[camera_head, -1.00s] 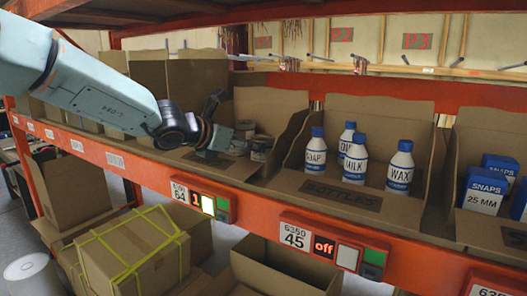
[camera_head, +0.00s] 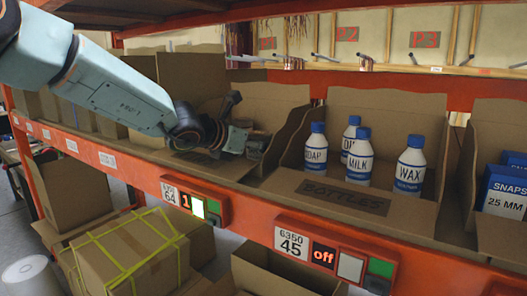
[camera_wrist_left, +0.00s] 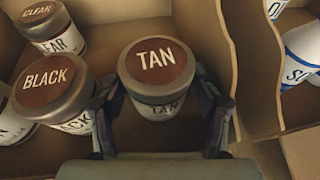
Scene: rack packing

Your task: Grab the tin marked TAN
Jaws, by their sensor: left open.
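The tin marked TAN (camera_wrist_left: 158,66), with a brown lid and pale label, stands upright in a cardboard bin in the left wrist view. My left gripper (camera_wrist_left: 160,112) is open, with one finger on each side of the tin's near part. I cannot tell whether the fingers touch it. The tin marked BLACK (camera_wrist_left: 50,88) stands close to its left, near the left finger. The tin marked CLEAR (camera_wrist_left: 48,27) stands farther back at the left. In the head view my left gripper (camera_head: 243,140) reaches into the bin and partly hides the tins. My right gripper is not in view.
A cardboard divider (camera_wrist_left: 238,60) rises right of the TAN tin. The neighbouring bin holds several white bottles with blue caps (camera_head: 409,165). A box marked SNAPS (camera_head: 505,190) is farther right. The orange shelf edge (camera_head: 250,208) runs below the bins, with label and button panels.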

